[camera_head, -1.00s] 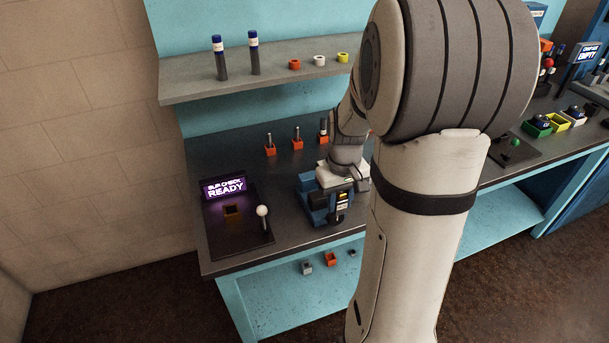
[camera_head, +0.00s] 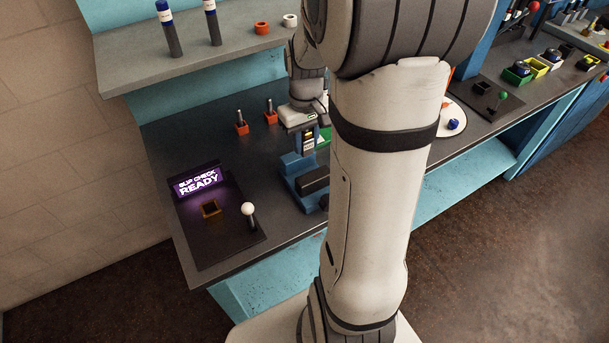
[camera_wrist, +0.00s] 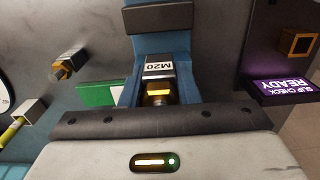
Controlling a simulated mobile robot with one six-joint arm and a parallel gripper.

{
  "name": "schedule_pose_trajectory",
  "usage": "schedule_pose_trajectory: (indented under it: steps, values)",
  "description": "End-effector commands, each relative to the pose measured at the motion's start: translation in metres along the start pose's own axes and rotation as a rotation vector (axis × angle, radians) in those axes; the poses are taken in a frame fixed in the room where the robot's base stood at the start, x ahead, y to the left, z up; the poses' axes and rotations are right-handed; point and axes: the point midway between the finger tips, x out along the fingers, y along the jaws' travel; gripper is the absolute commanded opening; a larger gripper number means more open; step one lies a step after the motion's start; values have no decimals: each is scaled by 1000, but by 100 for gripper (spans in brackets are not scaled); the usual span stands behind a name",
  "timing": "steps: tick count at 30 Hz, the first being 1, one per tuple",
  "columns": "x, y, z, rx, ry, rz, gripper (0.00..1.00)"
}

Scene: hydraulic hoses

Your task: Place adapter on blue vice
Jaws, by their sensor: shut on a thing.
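The adapter (camera_wrist: 158,68), a dark block with a white M20 label and a brass-yellow band, is between the fingers of my gripper (camera_wrist: 160,88) in the wrist view. In the head view my gripper (camera_head: 307,138) is low over the bench, at the far end of the blue vice (camera_head: 292,166). The blue vice (camera_wrist: 150,44), with a black jaw block, also shows beyond the adapter in the wrist view. My gripper is shut on the adapter. I cannot tell whether the adapter touches the vice; my arm covers part of the vice's right side.
A lit "SLIP CHECK READY" sign (camera_head: 199,182), a small square socket (camera_head: 210,209) and a white-knobbed lever (camera_head: 249,211) stand left of the vice. Orange holders (camera_head: 242,129) with pins stand behind. A green thing (camera_wrist: 100,95) lies close beside my gripper. A shelf (camera_head: 190,55) overhangs the back.

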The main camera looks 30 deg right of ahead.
Motion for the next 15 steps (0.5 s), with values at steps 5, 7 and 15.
schedule_pose_trajectory:
  steps: [5, 7, 15]
  values:
    - [-10, -2, 0, -5, 0, 0, 0]
    - [1, -2, 1, -5, -4, -2, 0]
    - [42, -3, 0, -6, -1, 0, 0]
